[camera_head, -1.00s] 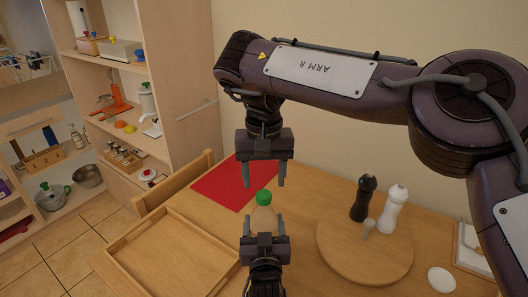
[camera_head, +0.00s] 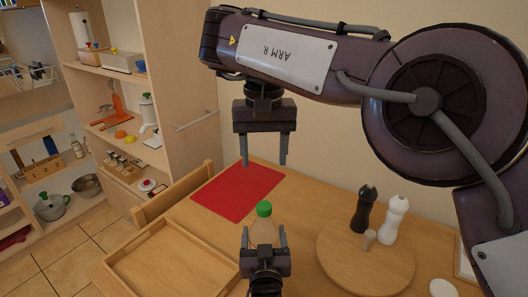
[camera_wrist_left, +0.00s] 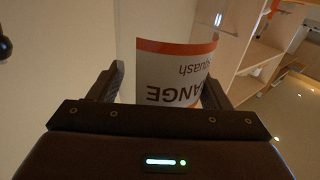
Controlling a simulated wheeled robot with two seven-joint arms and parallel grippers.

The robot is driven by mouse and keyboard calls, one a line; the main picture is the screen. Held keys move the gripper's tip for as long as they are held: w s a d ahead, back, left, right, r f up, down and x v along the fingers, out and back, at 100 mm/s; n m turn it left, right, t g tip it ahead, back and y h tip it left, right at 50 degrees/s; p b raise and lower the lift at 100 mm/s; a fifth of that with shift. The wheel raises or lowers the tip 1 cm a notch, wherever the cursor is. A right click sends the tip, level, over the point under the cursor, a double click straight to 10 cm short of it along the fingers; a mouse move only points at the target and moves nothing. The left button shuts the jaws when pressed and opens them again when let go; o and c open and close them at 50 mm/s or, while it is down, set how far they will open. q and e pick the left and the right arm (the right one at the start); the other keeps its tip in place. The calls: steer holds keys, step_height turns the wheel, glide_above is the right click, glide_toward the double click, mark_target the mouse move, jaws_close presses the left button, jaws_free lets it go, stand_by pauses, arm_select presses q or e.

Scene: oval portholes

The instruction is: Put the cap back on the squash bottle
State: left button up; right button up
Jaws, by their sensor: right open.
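The squash bottle (camera_head: 264,231) stands upright on the table, with the green cap (camera_head: 264,209) on its top. Its white label with an orange band shows upside down in the left wrist view (camera_wrist_left: 170,75). My left gripper (camera_head: 264,239) has its fingers on either side of the bottle. A narrow gap shows beside one finger in the wrist view, so I cannot tell whether it grips. My right gripper (camera_head: 264,160) is open and empty, pointing down, well above the cap. The bottle's lower part is hidden behind my left gripper.
A red mat (camera_head: 238,192) lies behind the bottle. A wooden tray (camera_head: 172,262) is at left. A chair (camera_head: 175,195) stands at the table's left edge.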

arm_select(q)
steer(key=o, duration=0.3)
steer(key=shift+o, duration=0.2)
steer(key=shift+s, duration=0.1)
steer(key=s, duration=0.7)
steer(key=shift+s+b, duration=0.3)
steer(key=shift+b, duration=0.1)
steer(key=shift+d, duration=0.1)
